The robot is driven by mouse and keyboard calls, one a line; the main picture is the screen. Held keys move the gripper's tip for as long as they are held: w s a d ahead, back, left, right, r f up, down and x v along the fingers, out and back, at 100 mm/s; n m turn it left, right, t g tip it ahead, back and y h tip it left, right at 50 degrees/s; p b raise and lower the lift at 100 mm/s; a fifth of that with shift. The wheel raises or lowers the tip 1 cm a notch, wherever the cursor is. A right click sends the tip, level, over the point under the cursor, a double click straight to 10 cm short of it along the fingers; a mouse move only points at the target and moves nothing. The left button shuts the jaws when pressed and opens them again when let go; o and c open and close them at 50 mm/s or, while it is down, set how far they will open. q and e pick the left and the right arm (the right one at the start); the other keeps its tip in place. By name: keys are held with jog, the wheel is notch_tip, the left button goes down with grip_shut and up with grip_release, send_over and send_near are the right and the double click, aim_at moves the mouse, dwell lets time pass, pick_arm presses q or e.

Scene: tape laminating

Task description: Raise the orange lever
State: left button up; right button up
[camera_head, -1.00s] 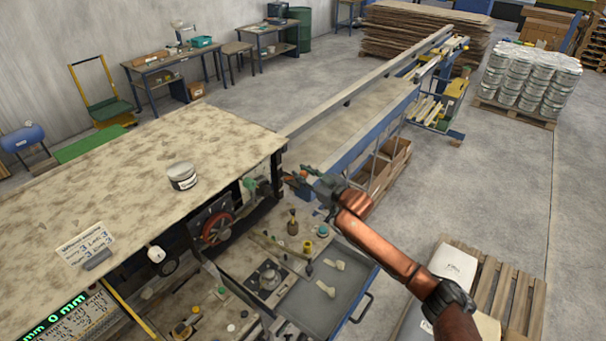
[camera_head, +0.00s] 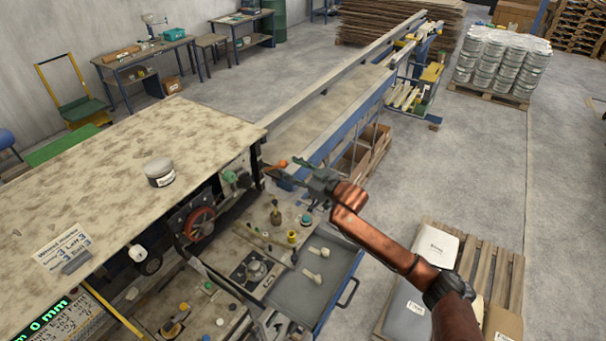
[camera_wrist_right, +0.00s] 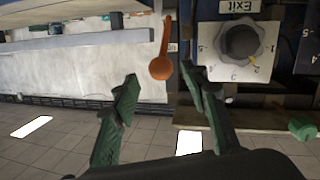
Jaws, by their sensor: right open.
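The orange lever (camera_wrist_right: 161,60) has a rounded knob at its lower end in the right wrist view and a thin stem going up. It lies just beyond and between the two green fingertips of my right gripper (camera_wrist_right: 158,80), with clear gaps at both sides. In the head view, the lever's small orange knob (camera_head: 282,163) shows at the machine's right end, close to my right gripper (camera_head: 285,169). That gripper is open and empty. Whether a finger touches the lever cannot be told from the head view. My left gripper is out of view.
A dial (camera_wrist_right: 239,42) on a white plate sits right of the lever in the wrist view, under an "Exit" label (camera_wrist_right: 240,6). In the head view, the spotted table (camera_head: 130,150) bears a can (camera_head: 159,172). A long conveyor (camera_head: 330,120) extends behind my right gripper.

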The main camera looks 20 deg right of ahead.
jog(key=v, duration=0.7)
jog(key=shift+s+r, duration=0.1)
